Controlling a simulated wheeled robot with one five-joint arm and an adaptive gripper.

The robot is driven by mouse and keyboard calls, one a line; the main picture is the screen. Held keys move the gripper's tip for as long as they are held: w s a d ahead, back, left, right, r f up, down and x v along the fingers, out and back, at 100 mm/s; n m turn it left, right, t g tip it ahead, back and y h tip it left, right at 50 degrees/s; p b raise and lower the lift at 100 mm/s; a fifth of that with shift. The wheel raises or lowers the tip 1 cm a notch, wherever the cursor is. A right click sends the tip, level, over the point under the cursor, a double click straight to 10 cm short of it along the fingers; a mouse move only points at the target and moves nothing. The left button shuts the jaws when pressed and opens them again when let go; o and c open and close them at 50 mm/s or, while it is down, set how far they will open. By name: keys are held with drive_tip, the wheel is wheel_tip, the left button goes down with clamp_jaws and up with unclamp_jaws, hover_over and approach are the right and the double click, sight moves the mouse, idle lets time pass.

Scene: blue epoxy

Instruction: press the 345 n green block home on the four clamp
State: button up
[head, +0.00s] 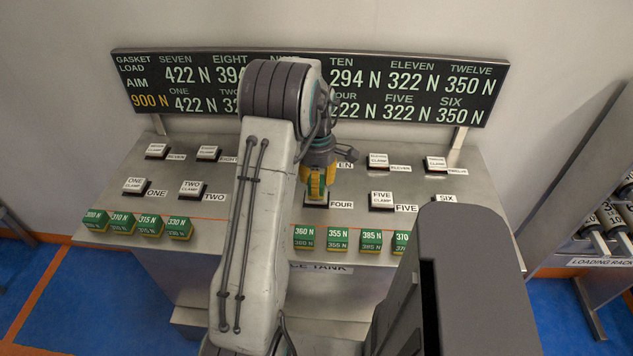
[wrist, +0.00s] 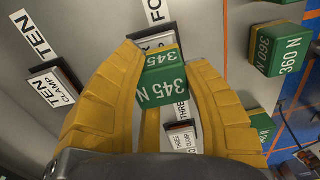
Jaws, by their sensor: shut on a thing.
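My gripper (head: 316,180) is shut on the green 345 N block (wrist: 162,85), which sits between its yellow fingers in the wrist view. In the head view the gripper points down over the four clamp (head: 316,204), just left of the FOUR label (head: 341,205). A bit of the four clamp (wrist: 153,40) and its label (wrist: 153,10) show just beyond the block in the wrist view. The block overlaps the clamp's face there. Whether it touches or is seated, I cannot tell. In the head view the fingers mostly hide the block.
Several green blocks line the panel's front edge, including the 360 N block (head: 304,237) and 330 N block (head: 180,228). The five clamp (head: 381,201) and ten clamp (wrist: 57,85) are nearby. The display board (head: 420,90) stands behind, partly hidden by my arm.

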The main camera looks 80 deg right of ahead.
drive_tip(key=shift+f+b, duration=0.45)
drive_tip(key=shift+f, duration=0.15)
drive_tip(key=o, duration=1.2)
drive_tip(key=shift+o, duration=0.2)
drive_tip(key=shift+r, duration=0.1)
